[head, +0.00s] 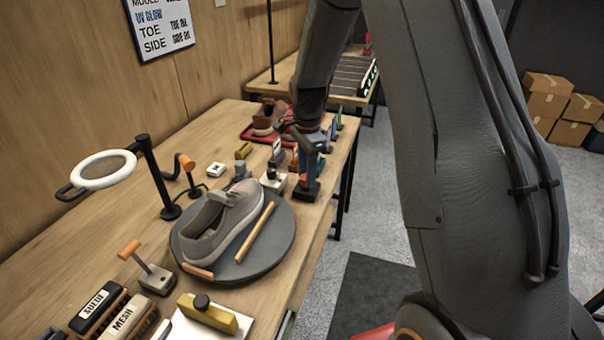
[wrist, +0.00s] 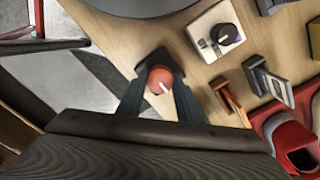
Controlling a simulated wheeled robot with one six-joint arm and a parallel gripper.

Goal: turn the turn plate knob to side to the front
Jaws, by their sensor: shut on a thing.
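The turn plate (head: 279,250) is a round grey disc on the workbench, with a grey sneaker (head: 225,217) on it. Its edge also shows at the top of the wrist view (wrist: 135,5). The turn plate knob (wrist: 160,75) is a red-orange round cap on a dark base, right of the plate near the bench's front edge. A white mark on the cap points towards the lower right in the wrist view. My gripper (wrist: 159,84) is down over the knob, one finger on each side, shut on it. In the head view my gripper (head: 310,160) partly hides the knob.
A white box with a black dial (wrist: 217,32) stands close beside the knob. Small tools and a red tray (head: 254,133) with a brown shoe lie farther back. A ring lamp (head: 103,171) and brushes (head: 98,308) occupy the left and front.

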